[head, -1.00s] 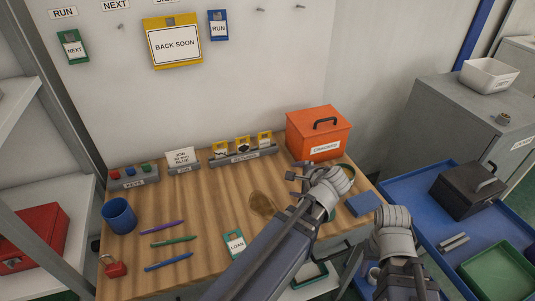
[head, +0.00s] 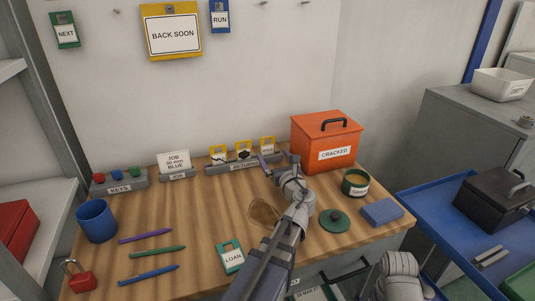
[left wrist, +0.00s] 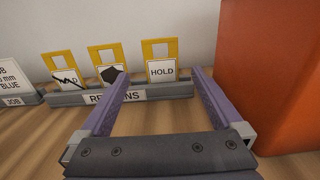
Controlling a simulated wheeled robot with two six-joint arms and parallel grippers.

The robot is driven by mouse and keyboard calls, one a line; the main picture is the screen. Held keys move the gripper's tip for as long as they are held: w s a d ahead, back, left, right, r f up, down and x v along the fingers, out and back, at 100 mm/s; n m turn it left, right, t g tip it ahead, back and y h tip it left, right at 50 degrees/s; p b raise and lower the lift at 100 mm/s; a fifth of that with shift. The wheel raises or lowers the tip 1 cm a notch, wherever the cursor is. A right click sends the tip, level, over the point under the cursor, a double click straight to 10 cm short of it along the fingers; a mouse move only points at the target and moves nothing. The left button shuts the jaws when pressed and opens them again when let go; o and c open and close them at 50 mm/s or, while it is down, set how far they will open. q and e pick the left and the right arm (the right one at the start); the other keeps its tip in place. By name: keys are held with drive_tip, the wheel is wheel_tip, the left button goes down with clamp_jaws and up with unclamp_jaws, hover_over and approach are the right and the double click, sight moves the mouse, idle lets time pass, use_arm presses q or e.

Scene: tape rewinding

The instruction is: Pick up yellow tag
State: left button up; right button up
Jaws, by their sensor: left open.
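Several yellow tags stand upright in the grey returns rack at the back of the bench. The right one (head: 266,145), marked HOLD, shows clearly in the left wrist view (left wrist: 161,68). The middle tag (left wrist: 109,74) has a black blot, and the left tag (left wrist: 66,78) has a dark mark across its label. My left gripper (head: 273,162) is in front of the rack's right end. In the left wrist view its two purple fingers (left wrist: 160,92) are apart and empty, with the HOLD tag between and beyond them. My right gripper (head: 395,284) shows only partly at the bottom edge.
An orange CRACKED box (head: 325,142) stands close right of the rack. A yellow BACK SOON sign (head: 173,32) hangs on the wall. A job card (head: 174,160), a blue mug (head: 96,221), pens, a green LOAN tag (head: 230,257) and a round tin (head: 355,182) are on the bench.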

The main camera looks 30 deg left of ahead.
sight(267, 147)
use_arm(q)
drive_tip(key=shift+f+x, duration=0.15)
drive_tip(key=shift+x, duration=1.7)
drive_tip(key=shift+f+x, duration=0.1)
drive_tip(key=shift+x, duration=1.8)
drive_tip(key=shift+d, duration=0.15)
drive_tip(key=c, duration=1.4)
